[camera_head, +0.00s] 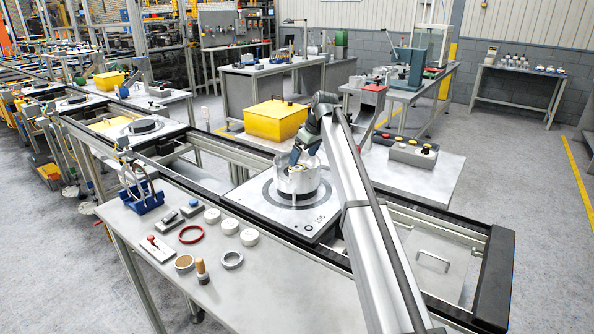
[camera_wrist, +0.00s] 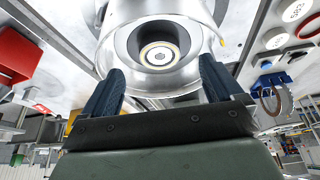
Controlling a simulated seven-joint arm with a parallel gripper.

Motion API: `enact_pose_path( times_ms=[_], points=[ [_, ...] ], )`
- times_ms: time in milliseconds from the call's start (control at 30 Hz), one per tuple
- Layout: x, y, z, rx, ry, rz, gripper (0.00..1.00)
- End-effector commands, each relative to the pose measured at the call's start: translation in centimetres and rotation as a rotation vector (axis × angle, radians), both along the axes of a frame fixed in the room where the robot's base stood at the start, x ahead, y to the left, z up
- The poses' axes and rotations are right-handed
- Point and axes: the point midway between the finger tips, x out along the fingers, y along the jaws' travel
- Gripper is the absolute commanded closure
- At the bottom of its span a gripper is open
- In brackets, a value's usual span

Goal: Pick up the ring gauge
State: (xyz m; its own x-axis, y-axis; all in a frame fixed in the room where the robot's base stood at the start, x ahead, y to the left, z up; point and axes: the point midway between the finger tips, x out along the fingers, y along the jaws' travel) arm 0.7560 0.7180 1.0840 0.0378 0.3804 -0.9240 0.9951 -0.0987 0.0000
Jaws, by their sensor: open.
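A plain grey metal ring (camera_head: 231,260), which looks like the ring gauge, lies flat at the front of the grey bench, right of a wooden-handled tool. I do not see it in the wrist view. My gripper (camera_head: 296,157) is away from it, up and to the right, at a shiny metal cylinder (camera_head: 297,184) on a pallet. In the wrist view my gripper (camera_wrist: 159,82) has its two dark fingers apart, with the cylinder (camera_wrist: 158,85) just beyond them. Nothing shows held between the fingers; whether they touch the cylinder I cannot tell.
On the bench (camera_head: 222,296) near the grey ring are a red ring (camera_head: 191,233), several white discs (camera_head: 229,226), a wooden-handled tool (camera_head: 202,271) and a blue rack (camera_head: 143,195). A yellow box (camera_head: 274,122) stands behind the pallet (camera_head: 262,208). The bench's front right is clear.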

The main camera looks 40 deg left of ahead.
Motion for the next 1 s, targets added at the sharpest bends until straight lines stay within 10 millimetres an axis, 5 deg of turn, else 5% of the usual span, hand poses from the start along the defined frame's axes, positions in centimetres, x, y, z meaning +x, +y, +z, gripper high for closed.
enact_pose_path(
  times_ms=[433, 700, 1000],
  points=[
    [0.3, 2.2, -4.2, -0.001, 0.0, 0.0, 0.07],
    [0.3, 2.3, -4.5, 0.001, 0.0, 0.0, 0.07],
    [0.3, 2.3, -4.5, 0.0, 0.0, 0.0, 0.34]
  ],
)
